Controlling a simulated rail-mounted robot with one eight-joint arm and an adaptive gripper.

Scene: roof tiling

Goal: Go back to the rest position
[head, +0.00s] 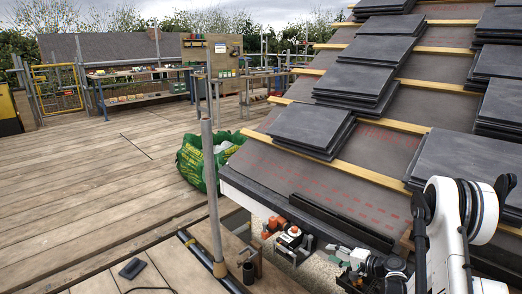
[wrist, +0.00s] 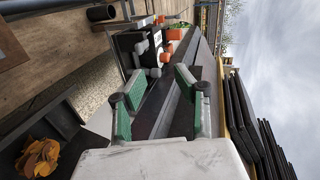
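My gripper shows large in the wrist view (wrist: 155,95). Its two green-padded fingers stand wide apart with nothing between them. A dark strip along the roof edge shows behind the gap. In the head view my white arm comes in at the lower right, and its wrist end is low beside the roof's eave. The roof (head: 300,178) carries several stacks of grey slates (head: 310,130) on wooden battens.
Orange and white tools (head: 290,238) lie below the eave, also in the wrist view (wrist: 150,45). A grey upright pole (head: 212,190) stands left of them. A green bag (head: 195,160) sits by the roof. A bin holds orange leaves (wrist: 38,157). The wooden deck (head: 90,200) is mostly clear.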

